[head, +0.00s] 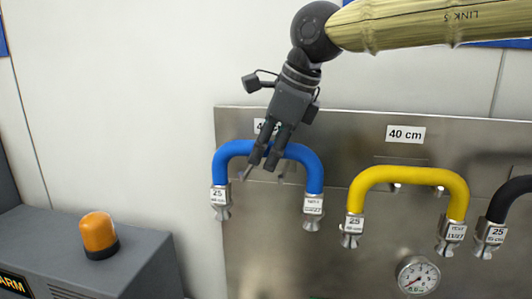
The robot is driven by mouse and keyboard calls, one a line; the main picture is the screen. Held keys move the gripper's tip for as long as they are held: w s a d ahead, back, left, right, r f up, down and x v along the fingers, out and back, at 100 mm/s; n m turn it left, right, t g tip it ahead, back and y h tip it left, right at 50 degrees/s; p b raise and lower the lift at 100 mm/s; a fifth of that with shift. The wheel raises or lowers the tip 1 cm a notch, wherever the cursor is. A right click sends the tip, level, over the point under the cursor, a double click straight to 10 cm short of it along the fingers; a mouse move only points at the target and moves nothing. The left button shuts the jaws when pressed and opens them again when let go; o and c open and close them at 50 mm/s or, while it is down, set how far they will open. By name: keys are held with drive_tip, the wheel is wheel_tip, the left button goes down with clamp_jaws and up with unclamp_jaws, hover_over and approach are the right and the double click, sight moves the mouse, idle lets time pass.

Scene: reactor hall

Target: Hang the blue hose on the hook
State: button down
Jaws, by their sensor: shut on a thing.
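The blue hose (231,149) is an upside-down U with metal fittings and white tags on both hanging ends. It is in front of the steel panel (355,272), at its left part. Small grey metal prongs (283,177) show just under the bend, partly hidden by the hose and fingers. I cannot tell whether the hose rests on them or hangs only from my gripper.
A yellow hose (408,174) hangs to the right, with metal pegs under its bend. A black hose (505,198) is at the right edge. A pressure gauge (418,277) sits low on the panel. An orange beacon (98,235) stands on a grey cabinet (132,262) at left.

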drive_tip(key=shift+w+d, duration=0.15)
drive_tip(key=shift+w, duration=0.55)
drive_tip(key=shift+f+b, duration=0.55)
drive_tip(key=shift+f, duration=0.85)
drive_tip(key=c, duration=1.1)
unclamp_jaws()
drive_tip(key=shift+s, duration=0.1)
drive_tip(key=shift+f, duration=0.1)
drive_tip(key=v, duration=1.2)
drive_tip(key=shift+s+a+r+p, duration=0.35)
drive_tip(key=shift+s+r+p, duration=0.25)
drive_tip(key=shift+s, duration=1.2)
drive_tip(key=shift+s+a+r+p, duration=0.35)
drive_tip(key=shift+s+r+p, duration=0.2)
drive_tip(key=shift+s, duration=1.25)
drive_tip(key=shift+s+a+r+p, duration=0.4)
drive_tip(key=shift+s+r+p, duration=0.2)
drive_tip(key=shift+s, duration=1.25)
